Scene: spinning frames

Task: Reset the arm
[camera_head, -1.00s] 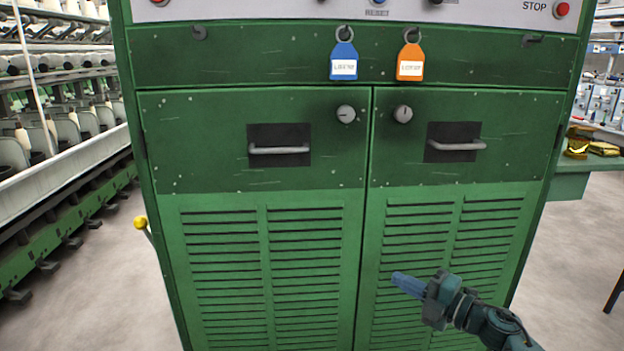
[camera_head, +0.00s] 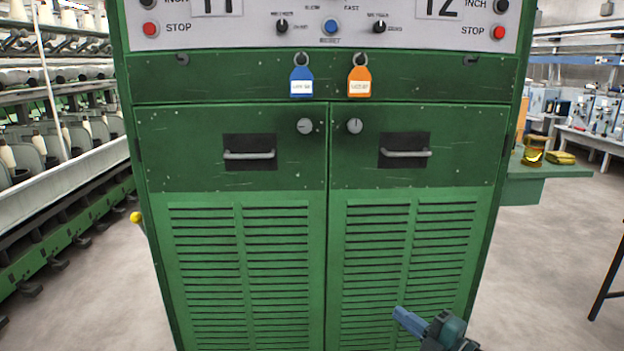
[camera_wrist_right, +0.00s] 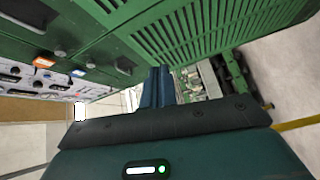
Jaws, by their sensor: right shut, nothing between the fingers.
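My right gripper (camera_head: 402,316) is at the bottom of the head view, in front of the louvred lower part of the green cabinet's right door. Its blue fingers are together and hold nothing. The shut fingers also show in the right wrist view (camera_wrist_right: 158,88), with the cabinet beyond them. I cannot tell whether they touch the door; they look apart from it. My left gripper is not in view.
The green cabinet (camera_head: 230,178) has two doors with recessed handles, a blue tag (camera_head: 301,82) and an orange tag (camera_head: 359,81), and a control panel (camera_head: 330,35) above. A yellow-knobbed lever (camera_head: 136,217) sticks out at left. A side shelf (camera_head: 550,171) holds yellow items.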

